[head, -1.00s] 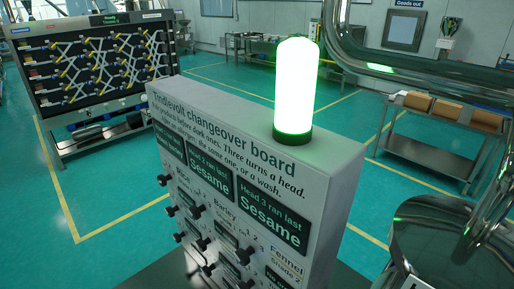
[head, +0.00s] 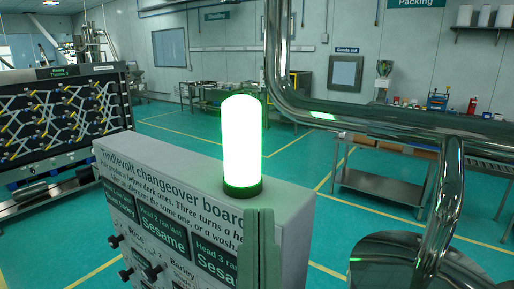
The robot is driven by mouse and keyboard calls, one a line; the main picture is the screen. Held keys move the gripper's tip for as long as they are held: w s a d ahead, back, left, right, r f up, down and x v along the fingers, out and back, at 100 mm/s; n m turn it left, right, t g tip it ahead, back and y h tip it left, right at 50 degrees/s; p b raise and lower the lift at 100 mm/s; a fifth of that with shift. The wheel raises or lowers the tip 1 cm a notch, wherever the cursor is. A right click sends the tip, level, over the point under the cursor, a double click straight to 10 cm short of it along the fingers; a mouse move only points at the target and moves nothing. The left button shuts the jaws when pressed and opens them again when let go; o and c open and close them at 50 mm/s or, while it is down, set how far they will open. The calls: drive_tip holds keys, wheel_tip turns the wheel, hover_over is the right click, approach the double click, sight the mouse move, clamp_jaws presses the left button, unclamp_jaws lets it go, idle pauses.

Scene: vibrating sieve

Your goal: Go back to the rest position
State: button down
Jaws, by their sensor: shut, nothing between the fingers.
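My gripper (head: 260,213) shows at the bottom centre as two upright grey-green fingers side by side, shut with nothing between them. It stands in front of the changeover board (head: 125,165) and hides part of its face. The board is a light grey box with printed text, dark "Sesame" panels and several black knobs. A bright lamp (head: 242,145) glows white-green on top of it. The rest of my arm cannot be made out.
A large shiny pipe (head: 350,117) crosses the upper right, with a round metal body (head: 385,262) below it. A dark rack (head: 60,115) stands at left, a steel table (head: 385,185) at right. Green floor (head: 180,135) with yellow lines is open behind.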

wheel_tip(320, 180, up, 20)
drive_tip(key=p, duration=1.8)
drive_tip(key=shift+w+r+p, duration=0.15)
drive_tip(key=shift+w+p, duration=0.1)
drive_tip(key=shift+p, duration=0.1)
